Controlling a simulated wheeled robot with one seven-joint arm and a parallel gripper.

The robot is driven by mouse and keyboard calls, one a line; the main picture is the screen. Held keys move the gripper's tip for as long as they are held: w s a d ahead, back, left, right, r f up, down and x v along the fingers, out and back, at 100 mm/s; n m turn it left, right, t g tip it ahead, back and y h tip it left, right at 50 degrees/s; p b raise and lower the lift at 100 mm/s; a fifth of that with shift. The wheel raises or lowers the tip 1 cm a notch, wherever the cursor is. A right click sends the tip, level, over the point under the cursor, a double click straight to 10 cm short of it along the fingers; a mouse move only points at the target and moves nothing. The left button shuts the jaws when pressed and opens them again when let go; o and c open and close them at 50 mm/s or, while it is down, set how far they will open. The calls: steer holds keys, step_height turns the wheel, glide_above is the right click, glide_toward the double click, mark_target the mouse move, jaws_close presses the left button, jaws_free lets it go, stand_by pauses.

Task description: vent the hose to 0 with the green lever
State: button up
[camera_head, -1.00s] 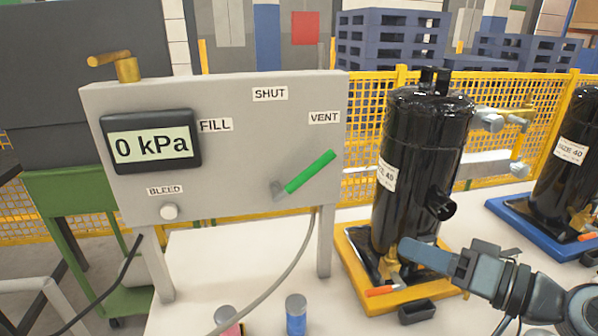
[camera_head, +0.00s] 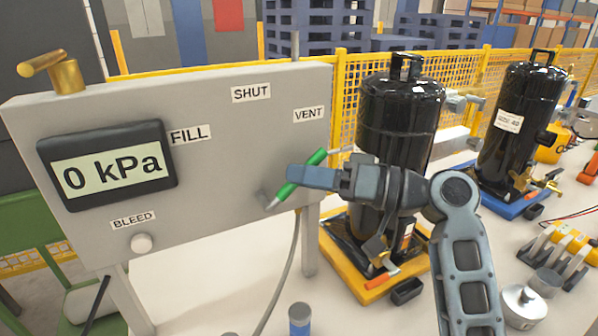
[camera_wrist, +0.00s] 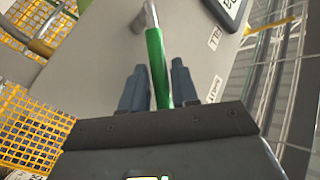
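The green lever (camera_head: 317,157) slants up and right from its pivot on the grey panel, in the direction of the VENT label (camera_head: 309,114). The display (camera_head: 110,172) reads 0 kPa. My gripper (camera_head: 297,178) is at the lever in the head view, its finger crossing in front of the lever's middle. In the wrist view the lever (camera_wrist: 157,62) runs between the two fingers of my gripper (camera_wrist: 159,85). The fingers lie close on both sides; whether they touch it cannot be told. The hose (camera_head: 286,275) hangs below the panel.
A black tank (camera_head: 400,108) stands on a yellow tray (camera_head: 352,282) right of the panel, behind my arm. Another black tank (camera_head: 515,105) stands on a blue tray (camera_head: 505,203). A BLEED knob (camera_head: 141,243) and a brass valve (camera_head: 66,75) are on the panel.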

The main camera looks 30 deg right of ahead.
steer(key=shift+w+a, duration=0.4)
steer(key=shift+a, duration=0.05)
jaws_close()
